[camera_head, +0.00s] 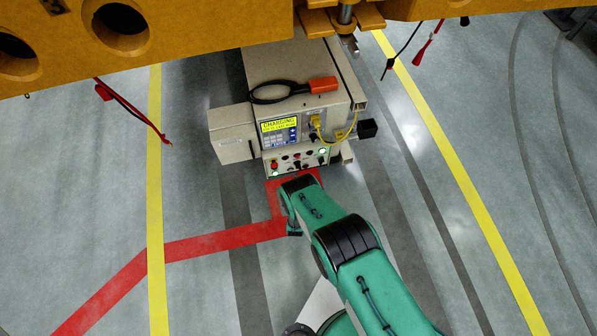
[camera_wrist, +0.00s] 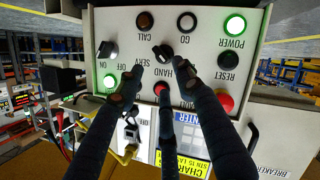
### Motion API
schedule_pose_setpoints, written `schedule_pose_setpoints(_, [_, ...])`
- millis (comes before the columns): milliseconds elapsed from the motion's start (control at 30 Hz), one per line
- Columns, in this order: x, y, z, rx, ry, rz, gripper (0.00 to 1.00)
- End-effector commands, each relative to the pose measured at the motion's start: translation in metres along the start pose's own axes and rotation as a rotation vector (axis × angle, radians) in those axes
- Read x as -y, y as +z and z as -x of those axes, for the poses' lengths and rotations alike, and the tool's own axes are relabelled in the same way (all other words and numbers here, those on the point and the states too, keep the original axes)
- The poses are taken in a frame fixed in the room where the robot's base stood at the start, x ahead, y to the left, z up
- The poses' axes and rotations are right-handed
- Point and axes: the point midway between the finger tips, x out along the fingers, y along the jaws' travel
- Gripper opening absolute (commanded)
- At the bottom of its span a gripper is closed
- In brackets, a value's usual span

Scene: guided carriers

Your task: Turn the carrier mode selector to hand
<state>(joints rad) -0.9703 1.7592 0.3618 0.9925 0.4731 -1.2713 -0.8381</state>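The carrier's control panel (camera_wrist: 205,52) fills the wrist view upside down. The mode selector (camera_wrist: 163,53) is a black knob near its middle, with SERV and HAND printed beside it. Its pointer direction is hard to read. My gripper (camera_wrist: 163,88) has dark fingers spread apart, open and empty. The fingertips are in front of the panel, just below the selector in the picture, with no clear contact. In the head view the panel (camera_head: 285,164) is on the carrier's near end; my arm hides the gripper there.
Beside the selector are an ON/OFF knob (camera_wrist: 107,50), a RESET button (camera_wrist: 229,60), a red button (camera_wrist: 225,101) and a lit POWER lamp (camera_wrist: 235,25). A charging display (camera_head: 280,125) sits above the panel. An orange overhead structure (camera_head: 190,30) spans the top. Floor is open on both sides.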

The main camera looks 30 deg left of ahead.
Motion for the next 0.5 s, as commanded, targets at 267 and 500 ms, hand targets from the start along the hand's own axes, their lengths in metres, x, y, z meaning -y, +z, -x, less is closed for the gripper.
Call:
schedule_pose_setpoints(267, [0.001, 0.001, -0.047, 0.0, 0.003, -0.002, 0.36])
schedule_pose_setpoints(500, [0.001, 0.001, -0.074, -0.001, 0.001, 0.0, 0.36])
